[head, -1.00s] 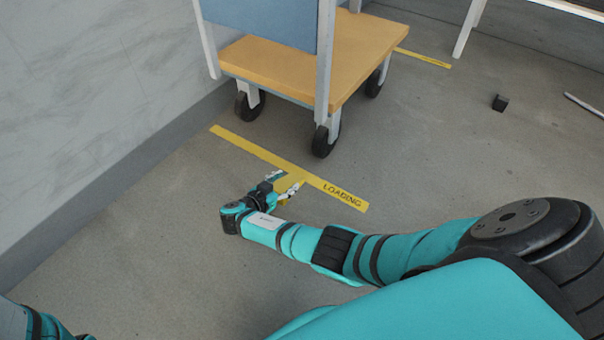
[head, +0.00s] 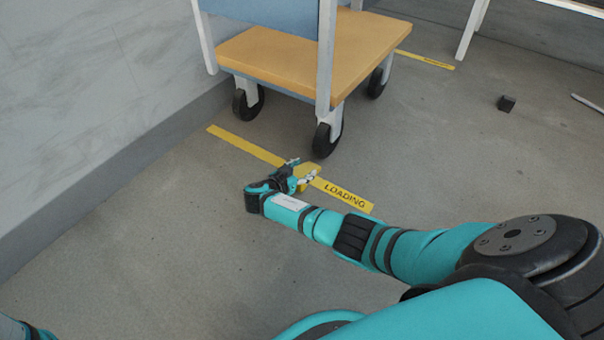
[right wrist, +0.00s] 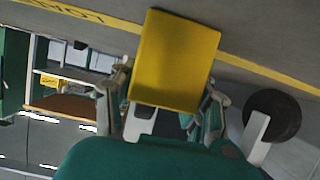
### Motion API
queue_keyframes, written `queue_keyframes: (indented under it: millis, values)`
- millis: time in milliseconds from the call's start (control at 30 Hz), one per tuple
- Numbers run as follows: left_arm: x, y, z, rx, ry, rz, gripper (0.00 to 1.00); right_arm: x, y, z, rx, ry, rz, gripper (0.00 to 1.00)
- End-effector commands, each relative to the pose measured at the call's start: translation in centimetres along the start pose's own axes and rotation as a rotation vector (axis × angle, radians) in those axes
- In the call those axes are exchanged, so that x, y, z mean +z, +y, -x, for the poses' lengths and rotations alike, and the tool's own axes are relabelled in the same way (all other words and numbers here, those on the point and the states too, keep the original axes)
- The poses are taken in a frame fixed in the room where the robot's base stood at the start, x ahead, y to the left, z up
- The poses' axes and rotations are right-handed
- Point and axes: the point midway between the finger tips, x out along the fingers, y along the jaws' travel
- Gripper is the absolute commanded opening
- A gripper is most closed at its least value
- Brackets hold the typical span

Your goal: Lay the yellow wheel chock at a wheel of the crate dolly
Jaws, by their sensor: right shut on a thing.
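The yellow wheel chock (head: 309,170) is held in my right gripper (head: 303,177), low over the yellow floor line. In the right wrist view the chock (right wrist: 175,60) shows as a broad yellow face between the two fingers. The crate dolly (head: 290,62) has a wooden deck, a blue panel and black wheels on white brackets. Its nearest wheel (head: 326,138) is just beyond and right of the gripper, apart from the chock. A black wheel (right wrist: 272,115) also shows right of the gripper in the wrist view. My left gripper is out of view.
A yellow floor strip marked LOADING (head: 345,194) runs past the dolly's near side. A pale wall (head: 80,120) stands at left. The grey floor between is clear.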

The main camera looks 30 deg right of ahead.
Motion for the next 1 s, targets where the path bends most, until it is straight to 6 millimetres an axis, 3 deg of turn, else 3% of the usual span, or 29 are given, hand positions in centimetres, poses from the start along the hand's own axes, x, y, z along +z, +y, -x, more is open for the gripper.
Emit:
queue_keyframes:
  millis: [167,200,333,667,833,1000]
  values:
    - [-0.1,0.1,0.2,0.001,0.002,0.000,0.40,0.2,0.0,-0.1,0.000,0.001,0.000,0.05]
    - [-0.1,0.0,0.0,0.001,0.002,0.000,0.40,0.1,0.0,0.0,0.000,0.000,0.001,0.52]
    - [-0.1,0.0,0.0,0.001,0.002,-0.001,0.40,0.1,0.0,0.0,0.000,0.000,0.001,0.69]
    - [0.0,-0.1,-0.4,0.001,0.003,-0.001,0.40,-0.2,0.0,0.1,0.000,0.000,0.000,0.70]
    - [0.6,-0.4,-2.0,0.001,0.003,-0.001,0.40,-0.5,-0.1,2.6,-0.002,-0.003,0.002,0.70]
    - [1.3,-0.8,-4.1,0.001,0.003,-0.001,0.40,-0.6,-0.1,6.5,-0.002,-0.004,0.000,0.70]
